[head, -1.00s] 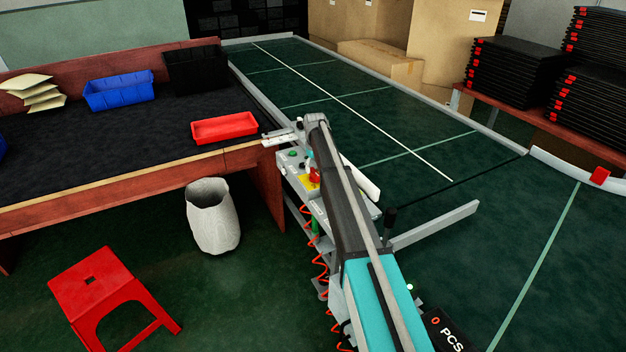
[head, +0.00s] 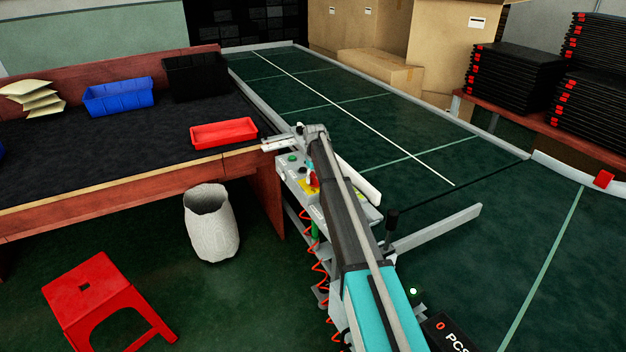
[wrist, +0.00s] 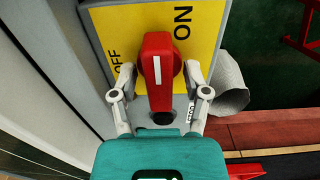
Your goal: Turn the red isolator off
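The red isolator (wrist: 160,75) is a rotary handle with a white stripe, on a yellow plate (wrist: 213,20) marked ON and OFF. In the wrist view the stripe runs upright in the picture, with OFF to its left and ON to its upper right. My gripper (wrist: 159,73) is open around the handle, one finger on each side. Narrow gaps seem to show between fingers and handle; contact cannot be told. In the head view the isolator (head: 314,181) is a small red spot on the control box beside my arm, which hides part of the box.
A green button (head: 292,157) sits on the same box. The workbench (head: 100,170) with a red tray (head: 224,132) stands left of it. A white bin (head: 211,225) and a red stool (head: 100,300) are on the floor. The green conveyor (head: 440,200) runs behind and right.

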